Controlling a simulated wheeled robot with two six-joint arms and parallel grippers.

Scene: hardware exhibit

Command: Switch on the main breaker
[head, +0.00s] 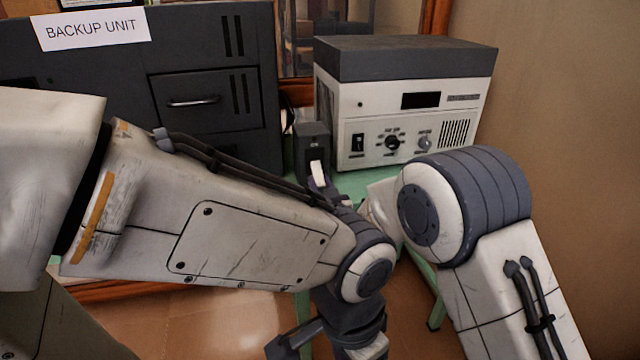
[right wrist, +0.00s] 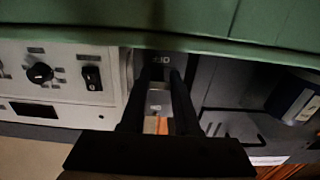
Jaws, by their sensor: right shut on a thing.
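The main breaker seems to be the small dark box (head: 312,142) between the backup unit and the white instrument. It has a small light label high on its front, and a pale lever (head: 318,171) sticks out below. My right gripper (head: 321,187) is shut on this lever, partly hidden behind my left arm. In the right wrist view, upside down, both dark fingers (right wrist: 158,100) straddle a pale and orange part, with the breaker front (right wrist: 158,65) beyond. I cannot tell the lever's exact position. My left gripper (head: 328,340) hangs low at the bottom edge, away from the breaker, its fingers unclear.
The dark backup unit (head: 210,100) stands left of the breaker. The white instrument (head: 405,115) with switch and knobs stands close on its right. Both are by the green table (head: 362,182). My left forearm crosses in front. A brown wall (head: 570,110) closes the right side.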

